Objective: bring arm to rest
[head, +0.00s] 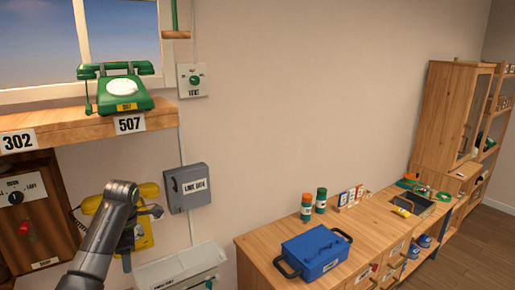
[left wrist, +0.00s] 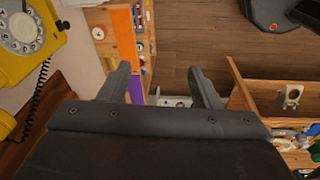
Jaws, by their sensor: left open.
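My left arm (head: 95,245) rises from the bottom left in the head view. Its wrist bends over in front of a yellow dial phone (head: 148,190) on the wall and hides part of it. My left gripper (head: 142,228) points downward there, partly hidden by the arm. In the left wrist view my left gripper (left wrist: 160,88) has its two fingers wide apart with nothing between them. The yellow phone (left wrist: 28,42) with its dial and black cord shows at the left of that view, beside the gripper. My right gripper is in neither view.
A green phone (head: 120,90) stands on the wooden shelf (head: 70,131) above. A grey line box (head: 187,187) is right of the arm. A wooden counter (head: 265,247) holds a blue toolbox (head: 313,253). Wooden floor (left wrist: 185,55) shows below the gripper.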

